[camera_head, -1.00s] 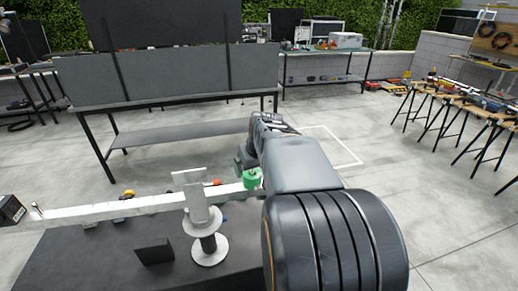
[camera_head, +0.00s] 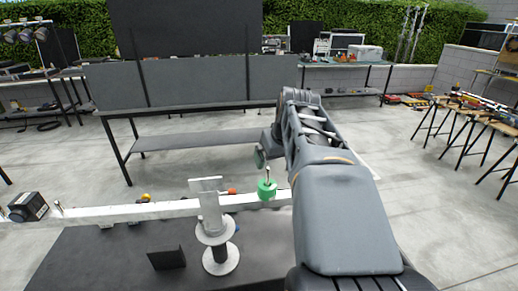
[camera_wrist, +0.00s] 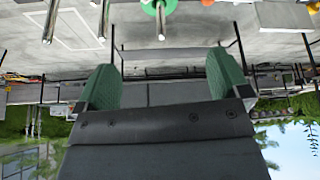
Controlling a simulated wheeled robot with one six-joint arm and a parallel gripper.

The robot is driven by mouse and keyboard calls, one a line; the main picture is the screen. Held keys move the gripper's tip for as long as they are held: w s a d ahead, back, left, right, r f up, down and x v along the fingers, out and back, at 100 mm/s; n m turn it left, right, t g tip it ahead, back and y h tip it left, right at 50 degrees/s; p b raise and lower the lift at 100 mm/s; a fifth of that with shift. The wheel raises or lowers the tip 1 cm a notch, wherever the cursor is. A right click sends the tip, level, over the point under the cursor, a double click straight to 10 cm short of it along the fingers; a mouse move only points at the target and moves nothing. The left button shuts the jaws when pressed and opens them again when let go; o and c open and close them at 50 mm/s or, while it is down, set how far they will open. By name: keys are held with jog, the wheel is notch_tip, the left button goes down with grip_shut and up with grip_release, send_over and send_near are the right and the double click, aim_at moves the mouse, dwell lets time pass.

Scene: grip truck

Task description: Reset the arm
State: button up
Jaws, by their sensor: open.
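My arm reaches forward over the dark table in the head view, with my gripper (camera_head: 262,157) at its far end, partly hidden by the arm. In the wrist view my gripper (camera_wrist: 164,78) is open, its two green pads wide apart with nothing between them. A green round piece with an upright metal pin (camera_head: 267,190) sits at the right part of the pale beam, just below my gripper in the picture. It also shows at the top of the wrist view (camera_wrist: 150,7), apart from the pads.
The pale beam (camera_head: 130,213) rests on a grey stand (camera_head: 221,260) on the dark table (camera_head: 110,262). A black box (camera_head: 28,207) sits at the beam's left end. A small dark plate (camera_head: 166,257) stands left of the stand. A grey workbench (camera_head: 190,80) is behind, with open floor between.

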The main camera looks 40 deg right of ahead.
jog(key=s+a+f+n, duration=0.1)
jog(key=s+a+f, duration=0.1)
jog(key=a+f, duration=0.5)
jog(key=s+a+f+n+g+y, duration=0.1)
jog(key=s+a+f+n, duration=0.1)
jog(key=a+f, duration=0.5)
jog(key=shift+s+a+f+y, duration=0.35)
jog(key=shift+s+a, duration=0.2)
jog(key=shift+a, duration=1.85)
jog(key=shift+c, duration=0.2)
